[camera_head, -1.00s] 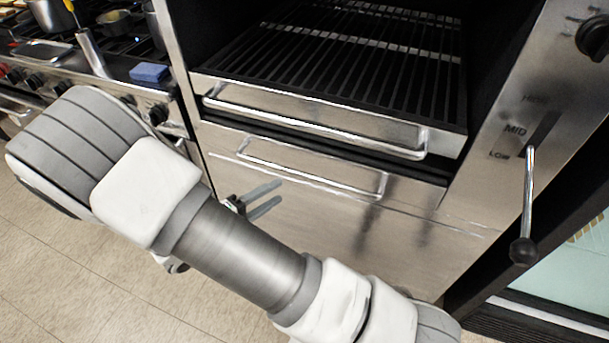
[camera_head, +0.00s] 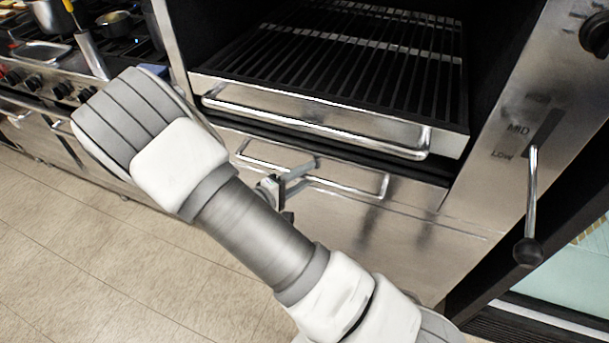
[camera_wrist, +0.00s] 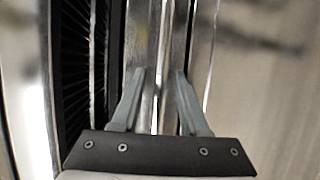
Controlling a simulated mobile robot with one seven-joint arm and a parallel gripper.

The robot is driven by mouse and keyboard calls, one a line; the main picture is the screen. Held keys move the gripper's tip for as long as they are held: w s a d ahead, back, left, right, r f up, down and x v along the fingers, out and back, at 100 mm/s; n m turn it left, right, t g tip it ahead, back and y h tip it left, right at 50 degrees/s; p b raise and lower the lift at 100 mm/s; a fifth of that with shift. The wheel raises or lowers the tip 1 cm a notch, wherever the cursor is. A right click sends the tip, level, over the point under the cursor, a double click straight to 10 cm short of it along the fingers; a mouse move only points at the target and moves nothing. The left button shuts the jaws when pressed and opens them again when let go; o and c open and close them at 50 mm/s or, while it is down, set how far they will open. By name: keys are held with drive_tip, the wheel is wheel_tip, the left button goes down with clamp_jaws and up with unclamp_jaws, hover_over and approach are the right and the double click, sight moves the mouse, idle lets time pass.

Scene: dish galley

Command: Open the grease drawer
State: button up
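The grease drawer (camera_head: 415,192) is the shallow steel front below the grill rack, and it looks shut. Its long bar handle (camera_head: 360,192) is partly hidden by my gripper. My gripper (camera_head: 308,174) is at the handle's left-middle part, with its fingers pointing right. In the wrist view my gripper (camera_wrist: 161,76) is open. A bright bar, which looks like the handle (camera_wrist: 160,100), runs between the two fingers with gaps on both sides. I cannot tell how deep the bar sits between them.
The grill rack (camera_head: 330,65) with its own front handle (camera_head: 300,124) sits just above the drawer. A lever with a black knob (camera_head: 528,252) hangs at the right. A stove (camera_head: 60,75) stands at the left. The floor (camera_head: 90,240) in front is clear.

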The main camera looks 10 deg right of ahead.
clamp_jaws()
idle(1.2)
